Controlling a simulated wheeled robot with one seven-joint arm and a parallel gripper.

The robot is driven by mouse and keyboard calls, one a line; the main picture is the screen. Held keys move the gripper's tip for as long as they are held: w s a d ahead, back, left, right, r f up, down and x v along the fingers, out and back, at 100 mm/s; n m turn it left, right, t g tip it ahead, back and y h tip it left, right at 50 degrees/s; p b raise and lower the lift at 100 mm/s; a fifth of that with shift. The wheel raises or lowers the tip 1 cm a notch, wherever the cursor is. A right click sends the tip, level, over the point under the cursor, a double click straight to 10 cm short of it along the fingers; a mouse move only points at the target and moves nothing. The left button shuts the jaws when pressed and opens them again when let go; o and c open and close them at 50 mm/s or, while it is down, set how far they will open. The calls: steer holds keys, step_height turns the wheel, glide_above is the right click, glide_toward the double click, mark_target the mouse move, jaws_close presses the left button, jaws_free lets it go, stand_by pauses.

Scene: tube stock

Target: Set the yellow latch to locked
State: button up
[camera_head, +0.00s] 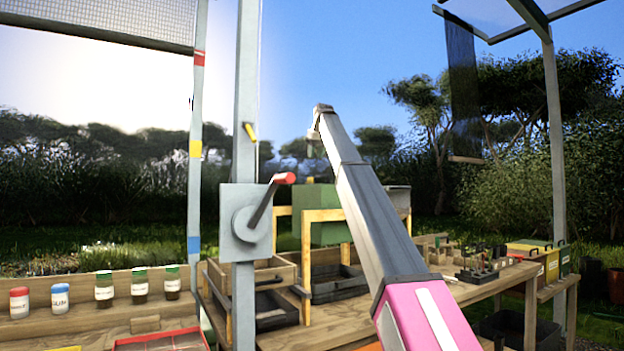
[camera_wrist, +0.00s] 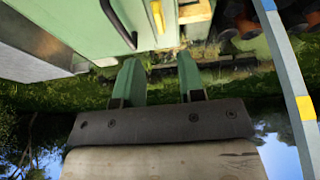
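A yellow latch (camera_wrist: 157,16) shows in the wrist view on the green face of a cabinet (camera_wrist: 85,38), beside a dark bar handle (camera_wrist: 118,24). It stands nearly upright in that picture, its top end cut by the frame; whether it is locked I cannot tell. My gripper (camera_wrist: 158,60) is open and empty, its two green fingers apart, with the latch beyond them and not touched. In the head view my gripper (camera_head: 317,122) is raised high and its fingers are too small to read. A small tilted yellow lever (camera_head: 249,131) also shows on the grey post.
A grey box with a red-handled crank (camera_head: 258,215) is on the post left of my arm. A green cabinet (camera_head: 322,215) stands behind wooden trays (camera_head: 275,275). Jars (camera_head: 103,290) line the left bench. A banded pole (camera_wrist: 290,85) runs down the wrist view's right side.

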mark_target(309, 180)
steer(key=x, duration=1)
steer(key=shift+w+a+f, duration=0.1)
steer(key=shift+w+f, duration=0.1)
steer(key=shift+w, duration=0.2)
jaws_close()
